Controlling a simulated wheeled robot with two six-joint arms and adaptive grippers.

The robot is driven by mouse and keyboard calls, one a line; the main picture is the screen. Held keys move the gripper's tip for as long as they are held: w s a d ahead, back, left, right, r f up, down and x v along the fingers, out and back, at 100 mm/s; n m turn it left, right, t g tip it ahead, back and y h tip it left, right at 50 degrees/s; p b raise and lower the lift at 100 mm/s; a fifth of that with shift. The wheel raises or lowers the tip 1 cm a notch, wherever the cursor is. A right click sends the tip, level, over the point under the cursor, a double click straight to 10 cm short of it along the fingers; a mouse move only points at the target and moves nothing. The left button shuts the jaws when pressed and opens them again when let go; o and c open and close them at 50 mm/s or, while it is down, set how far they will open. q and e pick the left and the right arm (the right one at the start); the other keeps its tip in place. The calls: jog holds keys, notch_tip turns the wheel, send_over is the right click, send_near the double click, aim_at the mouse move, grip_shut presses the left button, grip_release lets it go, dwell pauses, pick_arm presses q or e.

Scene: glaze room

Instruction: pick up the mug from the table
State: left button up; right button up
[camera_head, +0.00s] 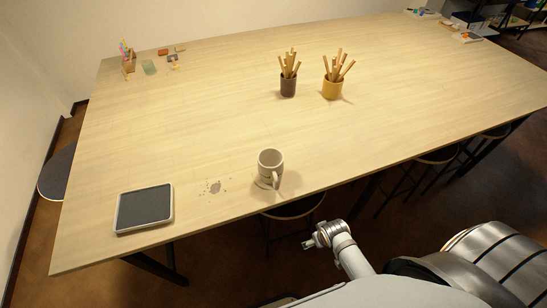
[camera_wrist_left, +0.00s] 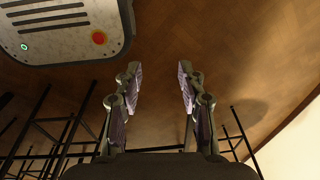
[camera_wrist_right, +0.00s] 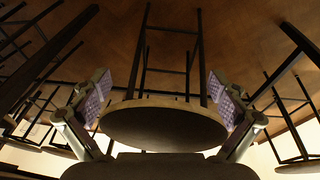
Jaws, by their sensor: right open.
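The mug (camera_head: 270,160) is pale and stands upright on the wooden table (camera_head: 200,120), close to its front edge. Its handle points toward the front edge. My left gripper (camera_wrist_left: 160,78) is open and empty in the left wrist view, with the floor beyond its fingers. My right gripper (camera_wrist_right: 160,86) is open and empty in the right wrist view, facing a round stool. Neither wrist view shows the mug. In the head view a white arm part of mine shows below the table's front edge, away from the mug.
A dark flat tray (camera_head: 144,208) lies left of the mug, with a speckled stain (camera_head: 215,187) between. A dark cup (camera_head: 288,87) and a yellow cup (camera_head: 331,89) hold sticks farther back. A stool (camera_wrist_right: 165,125) stands before my right gripper. The table's middle is clear.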

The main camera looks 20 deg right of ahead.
jog(key=w+a+r+n+t+p, duration=0.1)
jog(key=w+a+r+p, duration=0.15)
jog(key=r, duration=0.95)
jog(key=w+a+r+p, duration=0.1)
jog(key=w+r+p, duration=0.15)
jog(key=r, duration=1.05)
jog(key=n+y, duration=0.4)
jog(key=n, duration=0.3)
send_near(272, 168)
jog(key=w+f, duration=0.4)
jog(key=f, duration=0.1)
jog(key=x, duration=0.1)
jog(key=p+x, duration=0.1)
jog(key=x, duration=0.2)
jog(key=shift+d+f, duration=0.25)
jog(key=shift+f, duration=0.15)
jog(key=shift+f+p, duration=0.15)
jog(key=shift+p, duration=0.15)
jog(key=p+x, duration=0.2)
jog(key=x, duration=0.2)
jog(key=shift+d+f, duration=0.1)
jog(key=shift+f, duration=0.4)
jog(key=c, duration=1.5)
